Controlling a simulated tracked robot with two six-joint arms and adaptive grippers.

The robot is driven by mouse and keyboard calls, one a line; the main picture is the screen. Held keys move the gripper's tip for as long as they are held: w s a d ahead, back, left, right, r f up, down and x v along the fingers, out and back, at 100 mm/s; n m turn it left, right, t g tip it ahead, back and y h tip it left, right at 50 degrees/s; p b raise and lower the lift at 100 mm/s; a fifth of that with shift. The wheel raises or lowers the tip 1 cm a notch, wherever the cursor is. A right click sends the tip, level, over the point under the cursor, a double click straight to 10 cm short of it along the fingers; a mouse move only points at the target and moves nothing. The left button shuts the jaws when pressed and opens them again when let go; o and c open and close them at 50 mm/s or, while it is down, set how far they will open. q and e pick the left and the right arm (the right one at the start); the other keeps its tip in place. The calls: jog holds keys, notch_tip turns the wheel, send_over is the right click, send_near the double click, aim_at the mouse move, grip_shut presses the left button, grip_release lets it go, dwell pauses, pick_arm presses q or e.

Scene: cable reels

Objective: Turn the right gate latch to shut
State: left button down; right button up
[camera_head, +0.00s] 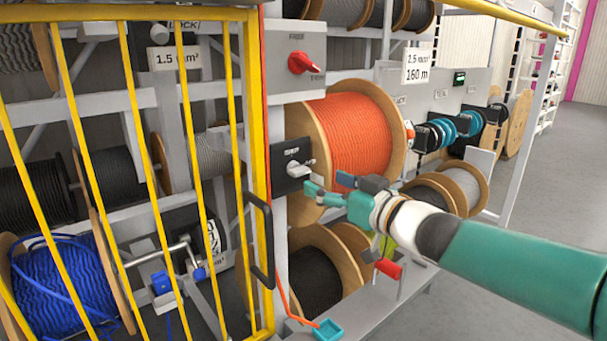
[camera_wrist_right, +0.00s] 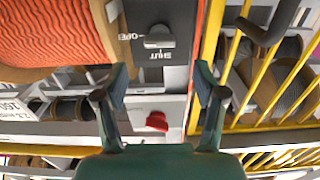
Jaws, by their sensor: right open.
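The right gate latch is a grey knob (camera_head: 298,170) on a dark plate on the post beside the yellow gate (camera_head: 249,170). In the right wrist view, which is upside down, the knob (camera_wrist_right: 160,38) lies sideways in line with the word OPEN; the word SHUT stands at a right angle to it. My right gripper (camera_head: 328,186) is open and empty, just in front of the latch and slightly below it. In the wrist view its fingers (camera_wrist_right: 162,78) are spread wide, and the knob shows beyond the gap, apart from them. My left gripper is not in view.
A red rotary switch (camera_head: 303,62) sits above the latch. An orange cable reel (camera_head: 355,135) stands right beside it. A black gate handle (camera_head: 262,240) sticks out at the left.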

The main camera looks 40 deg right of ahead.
aim_at(304, 172)
jog(key=w, duration=0.7)
jog(key=shift+w+a, duration=0.35)
jog(key=c, duration=1.1)
jog(key=shift+c, duration=0.2)
